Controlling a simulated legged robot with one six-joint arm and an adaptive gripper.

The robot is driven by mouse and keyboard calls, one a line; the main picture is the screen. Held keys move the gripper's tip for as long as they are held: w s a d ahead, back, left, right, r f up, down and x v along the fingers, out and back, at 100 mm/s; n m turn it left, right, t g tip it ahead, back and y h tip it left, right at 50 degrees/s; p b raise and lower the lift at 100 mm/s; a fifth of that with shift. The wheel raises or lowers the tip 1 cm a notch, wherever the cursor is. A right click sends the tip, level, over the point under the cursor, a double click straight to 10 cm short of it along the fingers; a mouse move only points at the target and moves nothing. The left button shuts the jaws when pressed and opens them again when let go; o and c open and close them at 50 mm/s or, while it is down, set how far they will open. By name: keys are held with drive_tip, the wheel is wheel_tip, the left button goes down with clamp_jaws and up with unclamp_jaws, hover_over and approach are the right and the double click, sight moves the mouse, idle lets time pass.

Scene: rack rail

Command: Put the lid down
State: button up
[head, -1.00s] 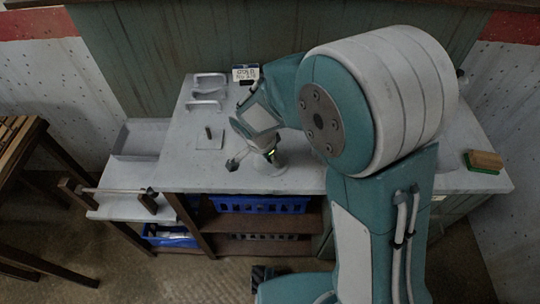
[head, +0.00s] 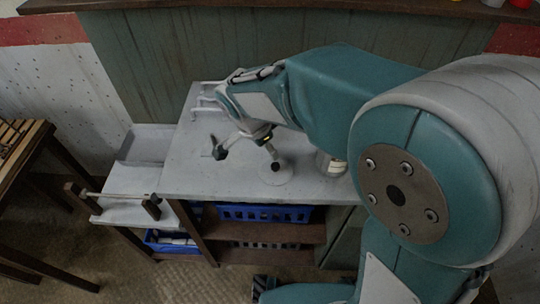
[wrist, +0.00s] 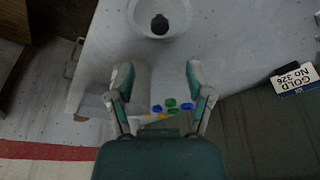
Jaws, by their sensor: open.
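The lid (head: 284,179) looks like a round, pale disc with a dark knob, lying on the grey bench top near its front edge. In the wrist view the lid (wrist: 139,22) shows at the top edge, partly cut off, beyond my fingertips. My gripper (head: 246,154) is above the bench, just left of and above the lid in the head view. In the wrist view my gripper (wrist: 157,75) has its two fingers spread, with nothing between the tips. The knob is clear of both fingers there.
A pale cylindrical pot (head: 334,167) stands on the bench, partly behind my arm. Pale handles (head: 207,98) are at the back left. A rail with brown ends (head: 118,194) sits on the lower left shelf.

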drive_tip(key=s+d+r+n+t+y, duration=0.1)
drive_tip(key=s+d+r+n, duration=0.4)
drive_tip(key=s+d, duration=0.2)
drive_tip(key=s+d+r+n+t+y, duration=0.1)
drive_tip(key=s+d+r+n+t, duration=0.1)
drive_tip(key=s+d+r+n, duration=0.3)
drive_tip(key=s+d+r, duration=0.1)
drive_tip(key=s+d, duration=0.2)
drive_tip(key=d, duration=0.3)
drive_tip(key=shift+s+r+t, duration=0.15)
drive_tip(key=shift+t, duration=0.15)
